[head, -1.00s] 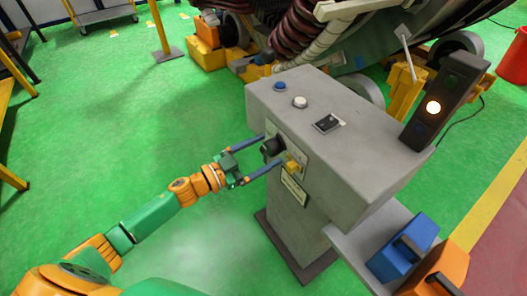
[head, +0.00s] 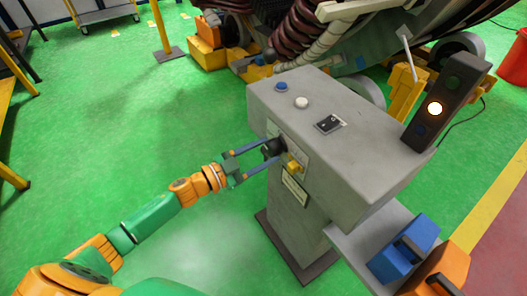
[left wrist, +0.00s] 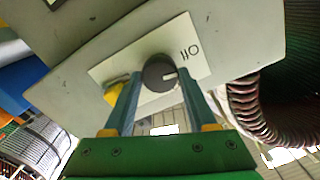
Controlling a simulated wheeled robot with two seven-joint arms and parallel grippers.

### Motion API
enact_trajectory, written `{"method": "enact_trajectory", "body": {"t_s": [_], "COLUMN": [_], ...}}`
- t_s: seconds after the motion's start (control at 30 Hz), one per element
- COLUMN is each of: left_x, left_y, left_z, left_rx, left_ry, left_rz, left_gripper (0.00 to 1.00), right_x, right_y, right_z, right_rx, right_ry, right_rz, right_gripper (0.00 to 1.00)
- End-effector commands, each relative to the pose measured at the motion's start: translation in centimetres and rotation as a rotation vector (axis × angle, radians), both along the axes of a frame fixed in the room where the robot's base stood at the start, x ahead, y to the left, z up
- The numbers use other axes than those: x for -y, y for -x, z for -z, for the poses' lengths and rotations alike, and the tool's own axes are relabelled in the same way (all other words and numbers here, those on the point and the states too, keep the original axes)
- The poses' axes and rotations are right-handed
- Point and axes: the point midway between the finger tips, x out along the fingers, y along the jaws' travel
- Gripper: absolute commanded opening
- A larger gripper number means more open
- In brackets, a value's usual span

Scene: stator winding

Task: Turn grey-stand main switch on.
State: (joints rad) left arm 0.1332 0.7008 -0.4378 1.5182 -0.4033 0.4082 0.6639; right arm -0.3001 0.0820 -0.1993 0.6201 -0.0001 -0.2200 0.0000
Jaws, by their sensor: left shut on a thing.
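The grey stand (head: 345,140) is a slanted-top console on a pedestal, right of centre in the head view. Its main switch (head: 272,148) is a dark round knob on the front face. It also shows in the left wrist view (left wrist: 158,73), with a white pointer mark toward the right and a printed label (left wrist: 190,48) beside it. My left gripper (head: 268,151) is shut on the knob, one finger on each side; the fingers show in the left wrist view (left wrist: 160,100). A yellow switch (head: 293,167) sits close beside the knob. My right gripper is not in view.
The stand's top has a blue button (head: 281,86), a white button (head: 301,102) and a small black panel (head: 329,124). A signal tower (head: 437,100) has its middle amber lamp lit. Blue (head: 403,250) and orange (head: 441,268) blocks are at lower right.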

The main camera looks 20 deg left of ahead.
Motion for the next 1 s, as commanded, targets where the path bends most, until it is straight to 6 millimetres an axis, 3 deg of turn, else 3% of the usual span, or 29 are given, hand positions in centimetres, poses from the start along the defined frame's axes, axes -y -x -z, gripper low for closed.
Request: {"method": "enact_trajectory", "body": {"t_s": [1.0], "left_x": [0.0], "left_y": [0.0], "left_z": [0.1], "left_rx": [0.590], "left_ry": [-0.755], "left_rz": [0.000], "left_gripper": [0.02], "right_x": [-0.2], "right_y": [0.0], "right_z": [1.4], "right_rx": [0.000], "right_ry": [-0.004], "right_rz": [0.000], "right_gripper": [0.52]}}
